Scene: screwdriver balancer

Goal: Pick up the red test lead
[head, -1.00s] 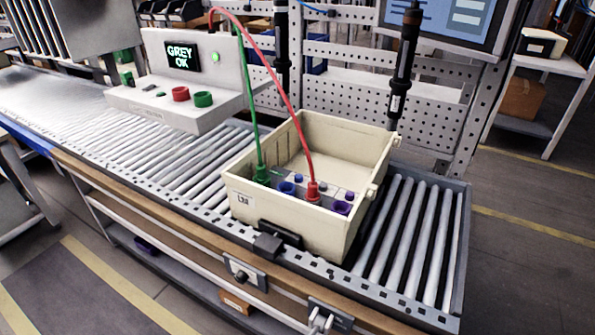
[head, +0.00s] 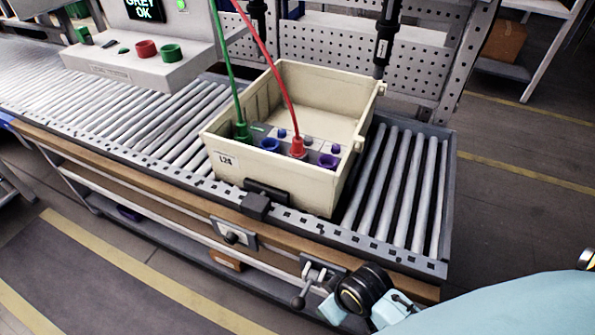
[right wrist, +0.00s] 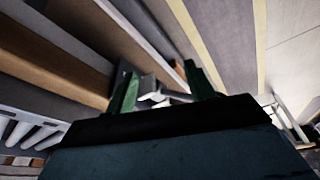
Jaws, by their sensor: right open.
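The red test lead (head: 270,75) comes down from the top of the head view to its red plug (head: 298,147). The plug stands upright in the row of fittings inside the cream crate (head: 265,180), at its near side. My right arm comes in at the lower right of the head view, below and right of the crate, well apart from the lead. My right gripper (right wrist: 160,66) shows in the right wrist view with its two green fingers apart and nothing held. The lead is not in that view. My left gripper is not in view.
A green lead (head: 227,75) stands left of the red one in the crate. Blue and purple fittings flank the red plug. The crate sits on a roller conveyor (head: 405,190). A metal lever (head: 300,298) juts from the conveyor's front, close to my right wrist. A grey tester (head: 150,60) stands behind left.

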